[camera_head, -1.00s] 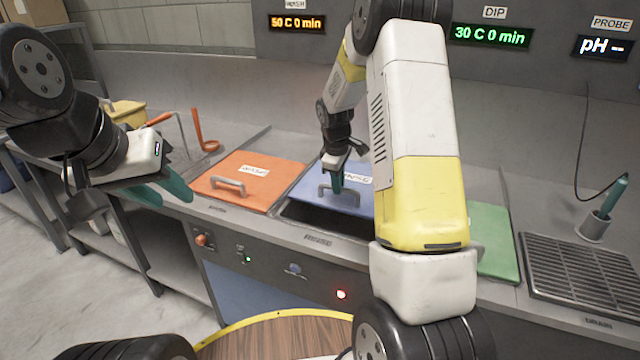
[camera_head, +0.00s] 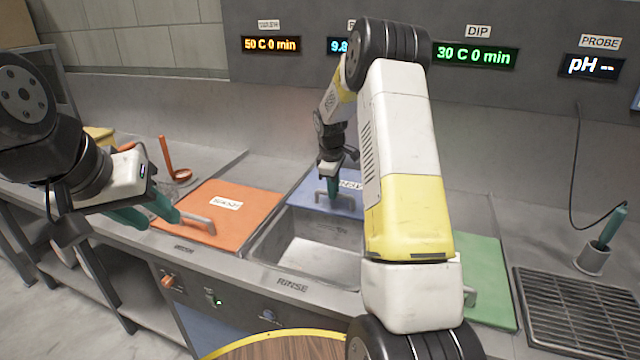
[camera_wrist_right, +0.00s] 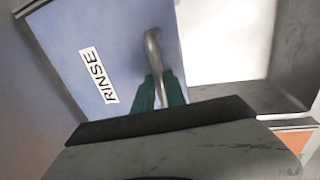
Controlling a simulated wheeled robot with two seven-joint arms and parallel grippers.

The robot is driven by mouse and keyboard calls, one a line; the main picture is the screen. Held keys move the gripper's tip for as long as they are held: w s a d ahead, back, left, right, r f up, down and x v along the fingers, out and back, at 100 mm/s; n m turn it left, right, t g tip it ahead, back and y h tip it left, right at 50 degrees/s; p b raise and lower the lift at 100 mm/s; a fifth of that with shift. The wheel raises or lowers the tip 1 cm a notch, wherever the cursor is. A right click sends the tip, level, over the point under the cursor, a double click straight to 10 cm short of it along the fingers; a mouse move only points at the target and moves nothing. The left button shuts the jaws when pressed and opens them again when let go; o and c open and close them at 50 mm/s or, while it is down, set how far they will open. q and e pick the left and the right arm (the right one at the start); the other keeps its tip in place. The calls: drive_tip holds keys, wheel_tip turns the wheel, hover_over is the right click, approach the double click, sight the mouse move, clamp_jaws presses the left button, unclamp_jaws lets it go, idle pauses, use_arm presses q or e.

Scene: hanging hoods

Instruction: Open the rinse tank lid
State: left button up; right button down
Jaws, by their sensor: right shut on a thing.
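The blue rinse lid (camera_head: 312,188) is slid back toward the rear wall, and the front part of the steel rinse tank (camera_head: 305,245) is uncovered. My right gripper (camera_head: 334,196) is shut on the lid's grey handle (camera_head: 322,192). The right wrist view shows the green fingers (camera_wrist_right: 160,92) around the handle (camera_wrist_right: 153,55), next to the RINSE label on the lid (camera_wrist_right: 85,50). My own right arm hides the right part of the tank and lid. My left gripper (camera_head: 150,215) hangs over the left side of the orange lid, with its green fingers apart and nothing between them.
The orange wash lid (camera_head: 215,205) covers the left tank and the green lid (camera_head: 490,270) the right one. A drain grate (camera_head: 570,300) and a probe in its holder (camera_head: 592,258) are at right. An orange-handled tool (camera_head: 168,155) stands behind the wash lid.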

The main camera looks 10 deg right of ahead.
drive_tip(key=c, duration=1.4)
unclamp_jaws()
drive_tip(key=shift+o, duration=0.2)
drive_tip(key=shift+r, duration=0.1)
wheel_tip(320, 180, up, 8)
drive_tip(key=s, duration=0.1)
drive_tip(key=shift+s+a+f, duration=0.15)
drive_tip(key=shift+a+f, duration=0.1)
drive_tip(key=shift+a, duration=0.2)
